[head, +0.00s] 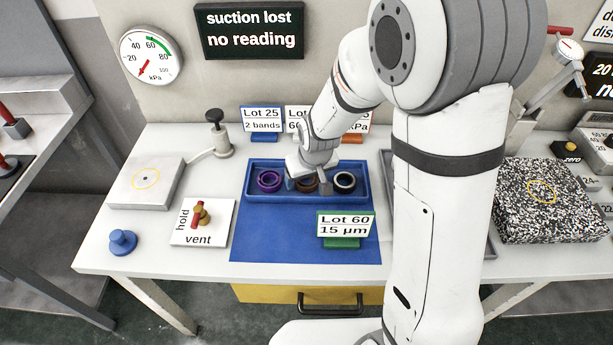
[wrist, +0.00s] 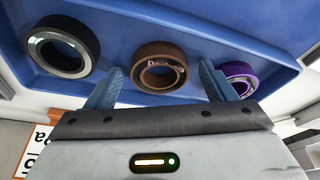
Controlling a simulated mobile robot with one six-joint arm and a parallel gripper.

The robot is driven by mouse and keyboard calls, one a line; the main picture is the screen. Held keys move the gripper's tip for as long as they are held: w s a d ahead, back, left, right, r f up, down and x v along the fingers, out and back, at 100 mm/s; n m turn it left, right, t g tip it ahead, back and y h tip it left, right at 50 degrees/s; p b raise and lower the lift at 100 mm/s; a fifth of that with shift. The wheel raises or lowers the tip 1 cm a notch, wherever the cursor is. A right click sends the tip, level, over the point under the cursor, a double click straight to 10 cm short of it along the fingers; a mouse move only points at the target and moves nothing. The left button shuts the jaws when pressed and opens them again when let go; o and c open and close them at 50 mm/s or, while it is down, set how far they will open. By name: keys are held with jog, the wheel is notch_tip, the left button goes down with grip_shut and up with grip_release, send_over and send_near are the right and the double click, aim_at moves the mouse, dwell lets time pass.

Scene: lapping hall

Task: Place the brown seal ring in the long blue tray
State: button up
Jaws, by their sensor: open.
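The brown seal ring (wrist: 160,55) lies in the long blue tray (head: 300,199), in the middle between a black ring and a purple ring. In the head view the brown ring (head: 311,187) is partly hidden by my gripper. My gripper (wrist: 161,80) is open, with one blue finger on each side of the brown ring in the wrist view. Whether the fingers touch the ring or how deep they reach cannot be told. The tray's blue floor (wrist: 235,52) also shows in the wrist view.
The purple ring (head: 269,181) and the black ring (head: 344,182) lie close on either side. A Lot 60 sign (head: 345,225) stands on the blue mat (head: 270,240) in front of the tray. Lot signs (head: 262,119) stand behind it. A hold/vent valve (head: 202,218) is at left.

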jog(key=shift+r, duration=0.1)
jog(key=shift+r, duration=0.25)
jog(key=p+v, duration=0.1)
jog(key=v, duration=1.1)
jog(key=s+d+r+m+h, duration=0.1)
jog(key=s+d+r+m, duration=0.3)
jog(key=s+d, duration=0.8)
jog(key=s, duration=0.3)
jog(key=shift+s+d+g, duration=0.2)
jog(key=shift+d+g, duration=0.2)
jog(key=shift+r, duration=0.2)
jog(key=shift+w+p+v, duration=0.2)
jog(key=shift+p+v, duration=0.8)
